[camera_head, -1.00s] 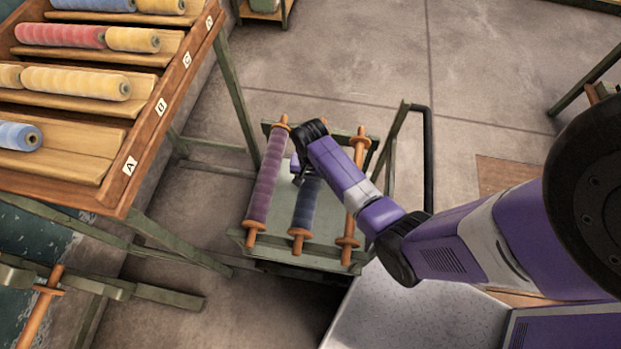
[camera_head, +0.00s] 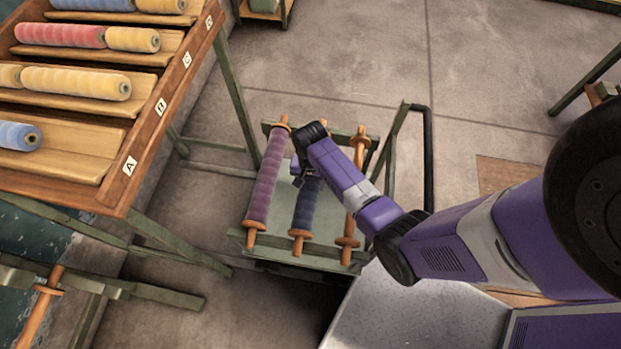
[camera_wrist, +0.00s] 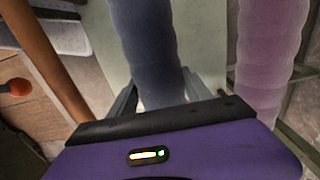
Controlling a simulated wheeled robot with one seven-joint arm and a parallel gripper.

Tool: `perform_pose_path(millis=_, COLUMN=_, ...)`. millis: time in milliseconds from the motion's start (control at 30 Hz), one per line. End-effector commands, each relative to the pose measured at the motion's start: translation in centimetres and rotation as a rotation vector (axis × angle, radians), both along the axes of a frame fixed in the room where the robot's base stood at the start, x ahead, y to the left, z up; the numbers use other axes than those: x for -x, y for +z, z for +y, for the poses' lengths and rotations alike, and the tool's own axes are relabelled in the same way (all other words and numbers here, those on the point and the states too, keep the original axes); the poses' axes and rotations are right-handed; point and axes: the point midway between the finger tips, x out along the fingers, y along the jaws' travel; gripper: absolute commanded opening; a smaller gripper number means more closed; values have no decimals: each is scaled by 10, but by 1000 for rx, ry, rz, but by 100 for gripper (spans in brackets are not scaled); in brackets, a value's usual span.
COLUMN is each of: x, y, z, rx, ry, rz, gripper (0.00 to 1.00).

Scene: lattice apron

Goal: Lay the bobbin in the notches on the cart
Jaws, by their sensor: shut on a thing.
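The cart (camera_head: 282,228) is a low green frame with notched rails. A dark blue bobbin (camera_head: 305,208) with orange ends lies lengthwise along its middle, its near end at the front rail. My gripper (camera_wrist: 163,92) is shut on this bobbin, which also shows in the wrist view (camera_wrist: 150,45). My arm hides the bobbin's far end in the head view, so I cannot tell whether that end rests in a notch. A purple bobbin (camera_head: 267,180) lies to its left, also seen in the wrist view (camera_wrist: 270,50). A bare orange spindle (camera_head: 347,240) lies to its right.
A wooden rack (camera_head: 75,110) with blue, red and yellow bobbins on lettered shelves stands left of the cart. A black-handled rail (camera_head: 428,160) rises at the cart's right. Another orange spindle (camera_head: 38,310) is at lower left.

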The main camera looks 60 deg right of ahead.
Motion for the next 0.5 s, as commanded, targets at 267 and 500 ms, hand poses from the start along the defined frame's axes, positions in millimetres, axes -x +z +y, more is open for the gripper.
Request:
perform_pose_path(millis=267, x=-1, y=1, z=0, rx=1, ry=0, rz=-1, gripper=83)
perform_pose_path(millis=500, x=0, y=0, z=0, rx=-1, ry=0, rz=1, gripper=83)
